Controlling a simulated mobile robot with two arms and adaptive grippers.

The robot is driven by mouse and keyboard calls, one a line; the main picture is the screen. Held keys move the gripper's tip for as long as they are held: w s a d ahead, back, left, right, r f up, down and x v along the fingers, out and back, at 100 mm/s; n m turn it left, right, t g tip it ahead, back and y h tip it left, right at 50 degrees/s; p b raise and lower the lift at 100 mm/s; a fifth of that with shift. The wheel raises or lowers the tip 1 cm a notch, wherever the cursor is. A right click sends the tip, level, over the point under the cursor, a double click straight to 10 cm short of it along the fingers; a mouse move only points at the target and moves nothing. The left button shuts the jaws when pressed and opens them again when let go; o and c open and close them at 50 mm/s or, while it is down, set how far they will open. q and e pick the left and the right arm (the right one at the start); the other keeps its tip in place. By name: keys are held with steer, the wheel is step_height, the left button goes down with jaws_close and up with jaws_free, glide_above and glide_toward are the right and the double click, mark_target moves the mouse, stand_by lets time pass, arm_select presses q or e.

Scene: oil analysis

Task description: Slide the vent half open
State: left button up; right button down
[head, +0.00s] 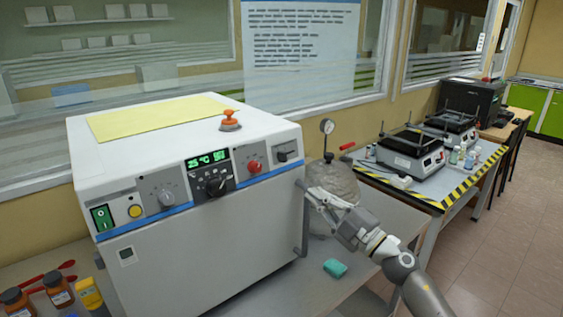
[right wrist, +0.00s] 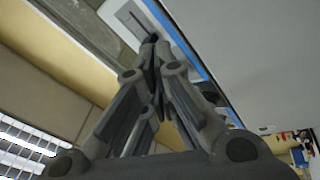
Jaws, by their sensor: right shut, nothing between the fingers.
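A white-topped grey machine (head: 205,235) with a blue stripe stands on the bench. At the upper right of its front panel is a small grey plate with a dark handle (head: 284,156), which looks like the vent slide; how far it is open I cannot tell. My right gripper (head: 301,187) is shut and empty, just below and right of that plate at the machine's right front edge. In the right wrist view the shut fingertips (right wrist: 151,42) lie close to a grey plate with a dark slot (right wrist: 133,18); contact is unclear. My left gripper is not in view.
A red knob (head: 254,167), dials and a green display (head: 207,159) sit left of the plate. A grey rounded vessel with a gauge (head: 327,127) stands behind my right gripper. A teal block (head: 335,268) lies on the bench. Brown bottles (head: 58,290) stand front left.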

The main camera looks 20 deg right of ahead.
mark_target(272, 157)
steer(key=shift+a+r+n+g+y, duration=0.6)
steer(key=shift+r+n+g+y, duration=0.4)
steer(key=shift+r+n+g, duration=2.05)
steer(key=shift+n+t, duration=0.45)
steer(key=shift+n, duration=0.3)
steer(key=x, duration=0.9)
steer(key=shift+r, duration=0.1)
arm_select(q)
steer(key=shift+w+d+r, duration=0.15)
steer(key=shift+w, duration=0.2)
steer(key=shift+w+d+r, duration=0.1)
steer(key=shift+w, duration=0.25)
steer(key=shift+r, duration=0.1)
arm_select(e)
steer(key=shift+w+d, duration=0.2)
steer(key=shift+d, duration=0.35)
steer(key=shift+w+d, duration=0.2)
steer(key=shift+d, duration=0.4)
